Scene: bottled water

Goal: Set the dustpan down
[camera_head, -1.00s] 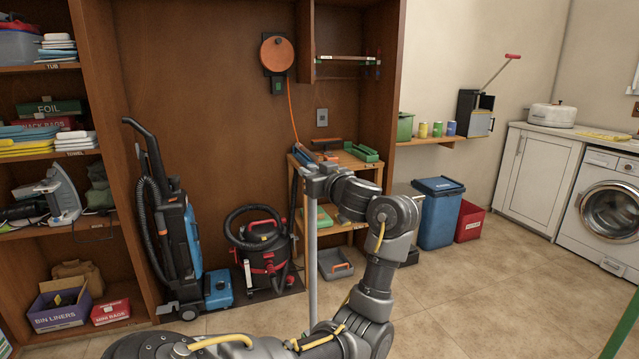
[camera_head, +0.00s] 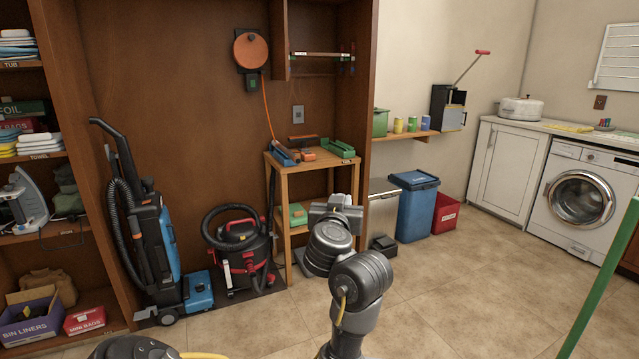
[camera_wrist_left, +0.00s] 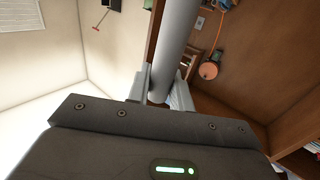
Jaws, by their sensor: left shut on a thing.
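My left gripper (camera_wrist_left: 162,92) is shut on a smooth grey pole (camera_wrist_left: 178,40) in the left wrist view. The pole runs up out of that picture between the two fingers. In the head view, my left arm reaches toward the wooden stand (camera_head: 285,190), with its wrist low in front of the stand's right side. The fingers and the pole are hidden there behind my own arm. No dustpan pan shows now, and I cannot tell from these views whether the pole is its handle. My right gripper is not in view.
A red-black vacuum (camera_head: 240,250) and a blue upright vacuum (camera_head: 160,250) stand left of the stand. Tiled floor (camera_head: 460,290) is clear in front.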

